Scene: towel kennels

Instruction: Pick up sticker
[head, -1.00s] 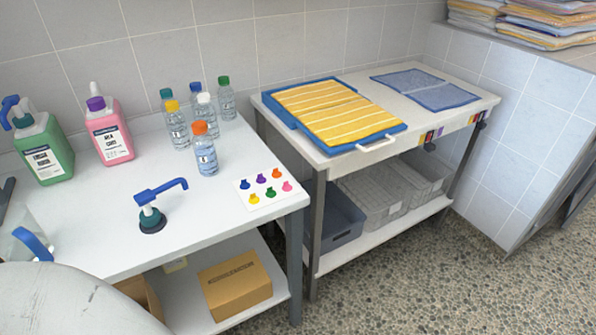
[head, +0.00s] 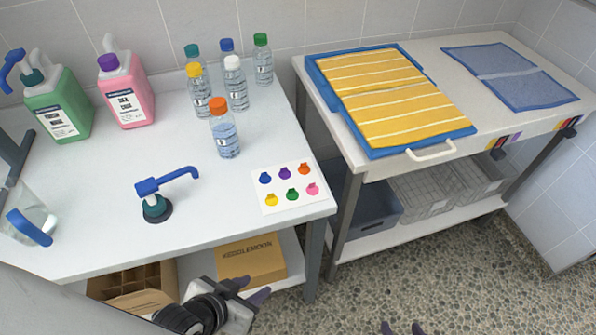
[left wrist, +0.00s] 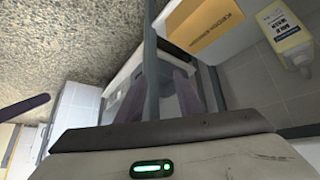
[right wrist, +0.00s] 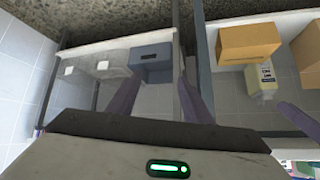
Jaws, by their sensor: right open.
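A white sticker sheet (head: 278,204) lies flat at the right front corner of the white table. Neither wrist view shows the stickers.
An orange-capped bottle (head: 225,138) stands behind the sheet, with several bottles further back. A blue pump (head: 157,206) stands left of it. The second table (head: 450,150) on the right holds yellow and blue towels. A cardboard box (head: 252,262) sits on the shelf below.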

